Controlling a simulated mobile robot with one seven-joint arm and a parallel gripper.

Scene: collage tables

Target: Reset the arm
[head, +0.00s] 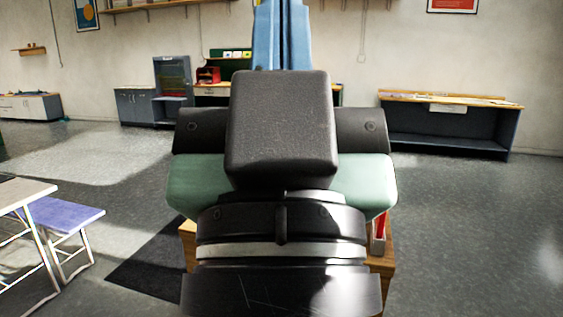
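Large dark and green parts, which look like my own arm, fill the middle of the head view close to the camera. A blue upright part rises above them to the top edge. I see no gripper fingers. My gripper is not in view, and whatever it may hold cannot be seen.
A wooden box (386,262) is mostly hidden behind the arm. At left are a white table (22,192) and a purple-topped stool (62,212). A dark mat (146,268) lies on the floor. A workbench (440,125) stands along the back wall. The right floor is clear.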

